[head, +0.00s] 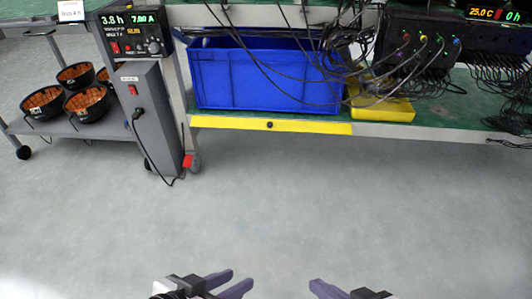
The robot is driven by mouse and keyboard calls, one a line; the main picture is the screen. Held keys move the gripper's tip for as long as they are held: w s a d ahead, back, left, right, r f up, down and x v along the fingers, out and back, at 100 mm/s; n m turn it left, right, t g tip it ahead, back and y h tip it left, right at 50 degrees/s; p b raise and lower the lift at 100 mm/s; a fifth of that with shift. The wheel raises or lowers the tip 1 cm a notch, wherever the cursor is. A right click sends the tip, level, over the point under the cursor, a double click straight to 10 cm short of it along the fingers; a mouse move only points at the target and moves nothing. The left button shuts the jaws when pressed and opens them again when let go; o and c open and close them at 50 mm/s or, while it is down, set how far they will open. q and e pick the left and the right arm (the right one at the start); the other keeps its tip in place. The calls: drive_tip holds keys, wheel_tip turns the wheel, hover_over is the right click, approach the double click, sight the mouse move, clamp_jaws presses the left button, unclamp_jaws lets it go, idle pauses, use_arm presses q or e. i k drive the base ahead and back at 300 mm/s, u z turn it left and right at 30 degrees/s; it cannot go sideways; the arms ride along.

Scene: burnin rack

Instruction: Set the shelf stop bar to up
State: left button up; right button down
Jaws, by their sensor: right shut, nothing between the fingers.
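The shelf stop bar (271,125) is a long yellow strip with a dark knob near its middle. In the head view it runs along the front edge of the lower shelf, below the blue bin (262,80), and does not rise in front of the bin. My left gripper (241,278) is at the bottom of the view with its two fingers apart and nothing between them. My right gripper (316,284) is to its right, shut and empty, partly cut off by the frame. Both are well short of the bar.
A yellow box (385,109) and hanging cables are right of the bin. A black unit (425,45) with coloured plugs is above. A grey pedestal (150,120) with a cable stands left of the bar, near a cart (75,127) holding black bowls. The floor (270,210) between is clear.

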sight(239, 123)
drive_tip(key=z, duration=1.25)
drive_tip(key=i, duration=0.95)
drive_tip(key=u, duration=0.75)
drive_tip(key=i, duration=0.45)
drive_tip(key=u, duration=0.55)
